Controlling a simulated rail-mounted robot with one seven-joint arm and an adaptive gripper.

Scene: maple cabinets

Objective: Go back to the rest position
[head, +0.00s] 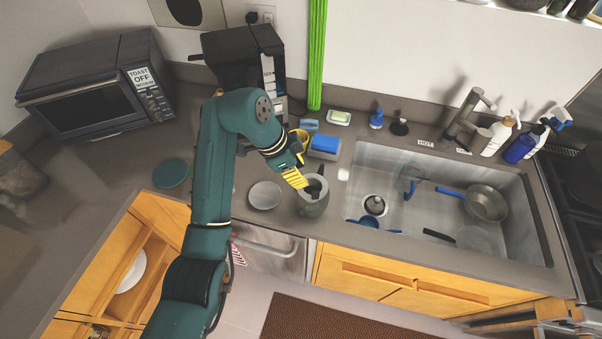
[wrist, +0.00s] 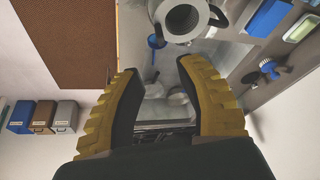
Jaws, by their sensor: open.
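My gripper (head: 298,179) has yellow fingers and is at the end of my teal arm, above the counter left of the sink. In the wrist view its two fingers stand apart with nothing between them (wrist: 157,70). In the head view, the fingers are close beside a grey round vessel (head: 314,206) with a dark inside. The vessel also shows at the top of the wrist view (wrist: 184,19), beyond the fingertips. I cannot tell from the head view whether the fingers touch it.
A small plate (head: 264,195) and a teal disc (head: 171,174) lie on the counter. A toaster oven (head: 95,88) and a black coffee machine (head: 240,50) stand behind. The sink (head: 400,205) holds a pan (head: 486,203). A blue sponge (head: 325,143) lies near its edge.

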